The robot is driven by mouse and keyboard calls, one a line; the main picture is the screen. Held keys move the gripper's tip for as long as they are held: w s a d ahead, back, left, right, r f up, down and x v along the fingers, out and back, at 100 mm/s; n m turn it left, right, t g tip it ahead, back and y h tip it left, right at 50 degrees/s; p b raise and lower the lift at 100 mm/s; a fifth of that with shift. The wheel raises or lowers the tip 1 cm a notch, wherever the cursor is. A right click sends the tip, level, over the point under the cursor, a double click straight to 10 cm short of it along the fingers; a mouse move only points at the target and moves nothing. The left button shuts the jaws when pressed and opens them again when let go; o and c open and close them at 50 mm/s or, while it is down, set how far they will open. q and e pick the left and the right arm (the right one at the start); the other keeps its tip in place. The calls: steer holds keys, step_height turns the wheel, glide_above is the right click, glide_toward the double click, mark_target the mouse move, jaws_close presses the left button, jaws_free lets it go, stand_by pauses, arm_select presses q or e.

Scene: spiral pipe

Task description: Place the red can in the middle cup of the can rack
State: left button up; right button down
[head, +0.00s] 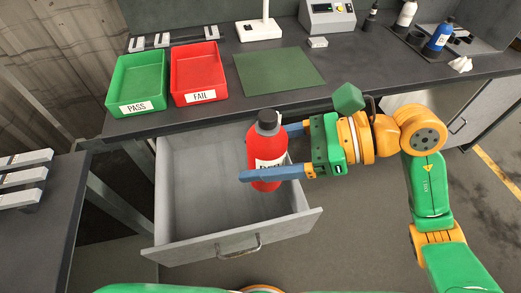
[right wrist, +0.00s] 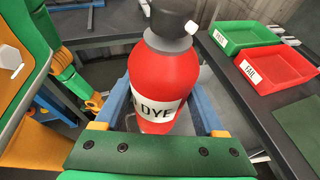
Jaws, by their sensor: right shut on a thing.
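The red can (head: 265,150) is a red bottle with a dark cap and a white label reading DYE. My right gripper (head: 272,172) is shut on it, with blue fingers on either side, and holds it upright over the open drawer. The red can fills the middle of the right wrist view (right wrist: 165,80). A dark rack (head: 416,40) stands at the far right of the bench, with a white bottle (head: 406,14) and a blue bottle (head: 439,36) at it. Its cups are too small to tell apart. My left gripper is not in view.
The grey drawer (head: 190,215) is open under the bench and looks empty. A green PASS tray (head: 138,82), a red FAIL tray (head: 198,72) and a green mat (head: 280,72) lie on the bench. A grey device (head: 328,16) stands at the back.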

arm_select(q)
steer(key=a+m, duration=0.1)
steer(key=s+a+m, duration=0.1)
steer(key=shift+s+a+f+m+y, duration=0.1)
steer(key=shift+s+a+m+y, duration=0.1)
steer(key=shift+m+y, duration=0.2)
